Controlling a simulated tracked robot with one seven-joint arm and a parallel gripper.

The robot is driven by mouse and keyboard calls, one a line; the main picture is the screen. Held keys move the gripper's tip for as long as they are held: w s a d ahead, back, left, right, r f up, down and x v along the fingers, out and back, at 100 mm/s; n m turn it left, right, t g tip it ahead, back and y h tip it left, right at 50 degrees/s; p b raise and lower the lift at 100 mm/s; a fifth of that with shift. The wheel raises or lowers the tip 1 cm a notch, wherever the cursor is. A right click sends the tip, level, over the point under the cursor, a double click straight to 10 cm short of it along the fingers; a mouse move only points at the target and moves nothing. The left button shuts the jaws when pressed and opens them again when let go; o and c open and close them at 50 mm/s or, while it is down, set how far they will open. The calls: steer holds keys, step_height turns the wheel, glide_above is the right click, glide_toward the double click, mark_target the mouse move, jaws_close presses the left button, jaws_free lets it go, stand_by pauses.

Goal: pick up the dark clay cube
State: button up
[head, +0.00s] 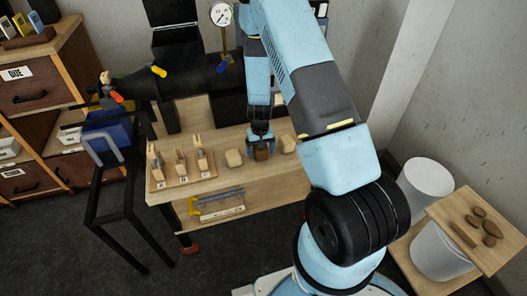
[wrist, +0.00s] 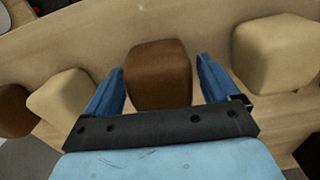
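The dark clay cube (wrist: 160,75) is brown with rounded edges and sits on the wooden bench. In the wrist view it lies between the two blue fingers of my gripper (wrist: 160,88), with a narrow gap on each side. The fingers are open. In the head view my gripper (head: 261,138) points down over the dark cube (head: 261,154), which shows just below the fingers and is partly hidden by them.
Pale cubes stand on both sides, at left (head: 233,158) and right (head: 288,144). A wooden board (head: 183,180) with upright pieces lies farther left on the bench (head: 265,178). White bins (head: 432,180) stand on the right. Another brown piece (wrist: 12,110) shows at the wrist view's left edge.

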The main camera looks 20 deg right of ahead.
steer(key=c, duration=1.2)
steer(key=shift+c, duration=0.2)
steer(key=shift+r, duration=0.1)
